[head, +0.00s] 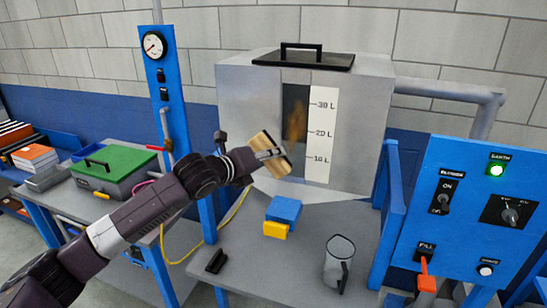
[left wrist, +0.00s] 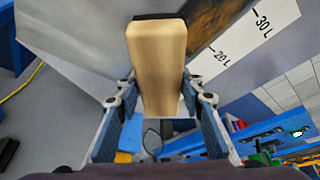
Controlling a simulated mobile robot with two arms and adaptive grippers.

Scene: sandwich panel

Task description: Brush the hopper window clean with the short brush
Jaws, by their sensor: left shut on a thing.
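The short brush (head: 264,142) is a tan wooden block with a dark edge. My left gripper (head: 270,154) is shut on it, in front of the lower part of the hopper window (head: 291,100). The window is a dark upright strip with a brown-orange smear (head: 298,118), beside a white litre scale (head: 323,125) on the grey hopper (head: 245,95). In the left wrist view the brush (left wrist: 157,65) stands between both fingers, its dark end towards the smeared window (left wrist: 212,28). Whether the brush touches the glass I cannot tell. My right gripper is not in view.
Below the hopper, a blue block (head: 284,209), a yellow block (head: 276,230), a clear jug (head: 339,262) and a small black item (head: 215,261) are on the grey bench (head: 270,275). A blue control panel (head: 464,215) stands right. A green-lidded box (head: 113,168) is left.

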